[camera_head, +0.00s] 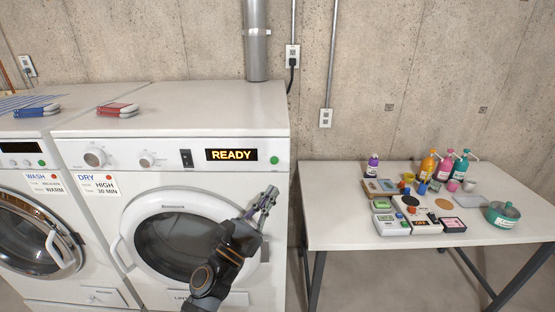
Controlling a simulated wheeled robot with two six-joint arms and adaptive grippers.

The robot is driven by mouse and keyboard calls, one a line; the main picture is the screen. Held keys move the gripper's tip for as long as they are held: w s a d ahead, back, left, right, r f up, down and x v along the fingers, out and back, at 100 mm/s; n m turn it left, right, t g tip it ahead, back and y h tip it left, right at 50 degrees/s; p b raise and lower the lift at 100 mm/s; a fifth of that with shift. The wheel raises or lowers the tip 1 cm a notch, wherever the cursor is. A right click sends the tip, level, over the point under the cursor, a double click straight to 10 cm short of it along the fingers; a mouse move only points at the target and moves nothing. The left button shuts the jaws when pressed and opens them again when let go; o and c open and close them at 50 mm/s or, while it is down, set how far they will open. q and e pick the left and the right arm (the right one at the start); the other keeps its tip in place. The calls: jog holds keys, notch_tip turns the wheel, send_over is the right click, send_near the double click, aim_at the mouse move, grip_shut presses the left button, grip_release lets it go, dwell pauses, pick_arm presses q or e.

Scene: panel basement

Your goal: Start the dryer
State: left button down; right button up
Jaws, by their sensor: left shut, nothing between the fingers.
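The white dryer (200,152) stands in the middle, with an orange "READY" display (231,155) on its panel. Two round knobs sit left of the display, a larger one (95,157) and a smaller one (147,160). A dark rocker switch (186,158) is just left of the display, and a round green button (274,160) is at the panel's right end. The round door (170,240) looks closed. My left gripper (270,192) is shut and empty, pointing up, in front of the dryer a little below the green button. My right gripper is out of view.
A washer (20,165) stands to the left. A "DRY: HIGH, 30 MIN" label (98,185) is on the dryer. Red (117,109) and blue (37,110) folded items lie on top. A white table (330,205) with bottles and small boxes stands at right.

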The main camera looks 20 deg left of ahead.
aim_at(274, 161)
pick_arm(q)
jog(key=shift+s+d+r+m+h, duration=0.25)
jog(key=shift+r+m, duration=0.2)
jog(key=shift+r, duration=0.2)
jog(key=shift+s+d+r+m+h, duration=0.1)
jog(key=shift+s+r+m+h, duration=0.15)
jog(key=shift+r+m, duration=0.3)
jog(key=shift+w+a+b, duration=0.15)
jog(key=shift+w+a, duration=0.25)
jog(key=shift+w, duration=1.05)
jog(key=shift+w+a+b, duration=0.15)
jog(key=shift+w+a, duration=0.3)
jog(key=shift+w, duration=1)
jog(key=shift+w+a+b, duration=0.15)
jog(key=shift+w+a, duration=0.25)
jog(key=shift+w, duration=1.05)
jog(key=shift+w+a, duration=0.1)
jog(key=shift+w, duration=0.3)
